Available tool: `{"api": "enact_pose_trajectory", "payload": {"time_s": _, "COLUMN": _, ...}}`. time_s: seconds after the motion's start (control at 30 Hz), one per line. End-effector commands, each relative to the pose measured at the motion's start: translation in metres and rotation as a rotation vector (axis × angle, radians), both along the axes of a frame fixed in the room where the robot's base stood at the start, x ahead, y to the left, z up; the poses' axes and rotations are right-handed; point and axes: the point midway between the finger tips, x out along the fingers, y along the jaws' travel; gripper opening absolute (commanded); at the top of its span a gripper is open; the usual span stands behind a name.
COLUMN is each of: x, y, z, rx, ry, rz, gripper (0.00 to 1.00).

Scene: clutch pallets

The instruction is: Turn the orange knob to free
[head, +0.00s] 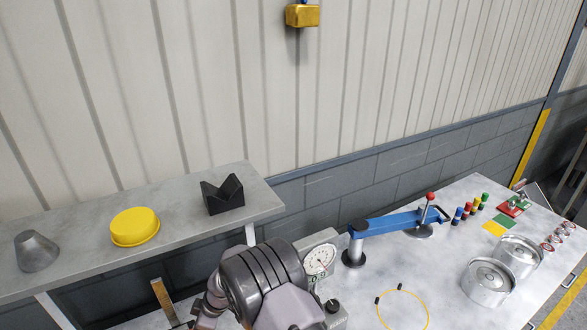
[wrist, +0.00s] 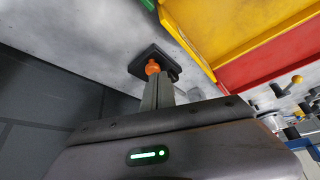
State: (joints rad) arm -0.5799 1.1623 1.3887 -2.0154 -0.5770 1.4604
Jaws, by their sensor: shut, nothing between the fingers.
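The orange knob (wrist: 152,67) shows in the wrist view on a dark square base (wrist: 141,57) fixed to a grey surface. My gripper (wrist: 158,78) is shut, with its fingertips right at the knob and overlapping its lower edge in the picture. I cannot tell whether they touch it. No label or mark for free is readable, and the knob's turn position cannot be told. In the head view my arm's thick grey links fill the bottom middle, and neither the knob nor my fingertips can be made out there.
Yellow and red panels (wrist: 244,30) lie right of the knob in the wrist view. In the head view, a workbench (head: 358,292) holds a dial gauge (head: 319,260), a blue arm (head: 390,223) and metal drums (head: 488,281). A side shelf (head: 85,225) holds a yellow cap (head: 134,227).

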Motion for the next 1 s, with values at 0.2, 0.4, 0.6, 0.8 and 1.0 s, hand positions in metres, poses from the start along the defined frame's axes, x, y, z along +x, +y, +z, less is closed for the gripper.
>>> {"api": "enact_pose_trajectory", "payload": {"time_s": 0.2, "x": 0.0, "y": 0.0, "z": -0.039, "rx": 0.0, "ry": 0.0, "rz": -0.001, "gripper": 0.0}}
{"api": "enact_pose_trajectory", "payload": {"time_s": 0.4, "x": 0.001, "y": 0.0, "z": -0.049, "rx": 0.001, "ry": -0.001, "rz": -0.002, "gripper": 0.0}}
{"api": "enact_pose_trajectory", "payload": {"time_s": 0.6, "x": 0.001, "y": 0.0, "z": -0.048, "rx": 0.001, "ry": -0.001, "rz": -0.002, "gripper": 0.0}}
{"api": "enact_pose_trajectory", "payload": {"time_s": 0.8, "x": 0.001, "y": 0.001, "z": -0.047, "rx": 0.001, "ry": -0.001, "rz": -0.002, "gripper": 0.0}}
{"api": "enact_pose_trajectory", "payload": {"time_s": 1.0, "x": 0.003, "y": 0.003, "z": -0.047, "rx": 0.001, "ry": -0.002, "rz": -0.002, "gripper": 0.0}}
